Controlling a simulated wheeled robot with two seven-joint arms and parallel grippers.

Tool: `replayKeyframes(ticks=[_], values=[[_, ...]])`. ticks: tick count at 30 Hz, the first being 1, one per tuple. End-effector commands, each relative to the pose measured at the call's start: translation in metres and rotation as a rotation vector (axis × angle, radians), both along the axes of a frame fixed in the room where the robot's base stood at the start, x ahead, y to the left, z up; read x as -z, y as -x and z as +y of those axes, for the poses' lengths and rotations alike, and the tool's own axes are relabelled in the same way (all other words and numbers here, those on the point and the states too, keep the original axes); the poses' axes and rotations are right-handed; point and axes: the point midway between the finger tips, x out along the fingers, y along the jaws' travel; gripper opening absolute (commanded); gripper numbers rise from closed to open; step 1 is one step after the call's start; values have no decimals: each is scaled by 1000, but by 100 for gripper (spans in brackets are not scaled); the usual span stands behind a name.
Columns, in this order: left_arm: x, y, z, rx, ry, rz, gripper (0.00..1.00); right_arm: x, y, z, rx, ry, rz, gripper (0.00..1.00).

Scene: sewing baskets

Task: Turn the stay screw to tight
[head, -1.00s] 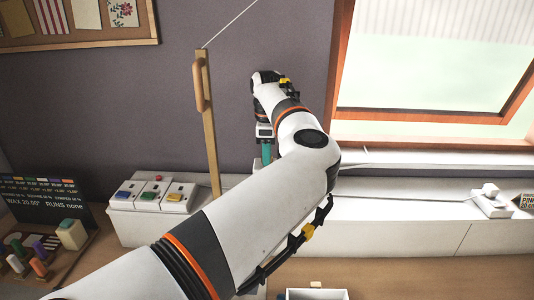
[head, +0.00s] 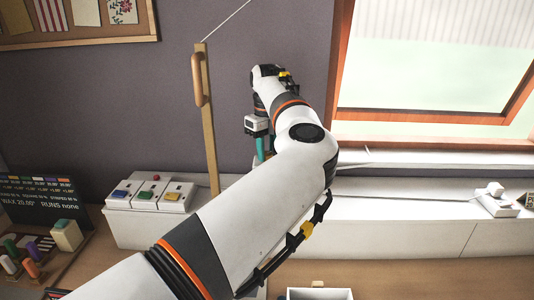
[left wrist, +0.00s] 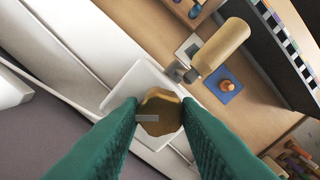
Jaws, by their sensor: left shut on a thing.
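The stay screw (left wrist: 158,112) shows in the left wrist view as a faceted brass knob with a pale grey bar mark, on a white plate (left wrist: 140,85). My left gripper (left wrist: 160,118) has its two green fingers on either side of the knob and is shut on it. In the head view, my left gripper (head: 264,149) points down at the white ledge by the wall, and my own arm hides the screw. My right gripper is not in view.
A wooden pole (head: 207,120) with a handle and cord stands left of my wrist. A white button box (head: 150,196) sits on the ledge (head: 400,215). An orange-framed window (head: 338,85) is at right.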

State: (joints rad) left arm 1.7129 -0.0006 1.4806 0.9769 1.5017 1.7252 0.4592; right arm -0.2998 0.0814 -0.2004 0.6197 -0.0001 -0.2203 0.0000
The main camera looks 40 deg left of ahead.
Motion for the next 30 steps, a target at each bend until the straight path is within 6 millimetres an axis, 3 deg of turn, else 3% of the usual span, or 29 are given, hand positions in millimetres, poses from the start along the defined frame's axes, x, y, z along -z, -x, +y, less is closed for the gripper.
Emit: replayKeyframes(ticks=[30], values=[[-1,-1,0,967,-4,-3,7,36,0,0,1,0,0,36]])
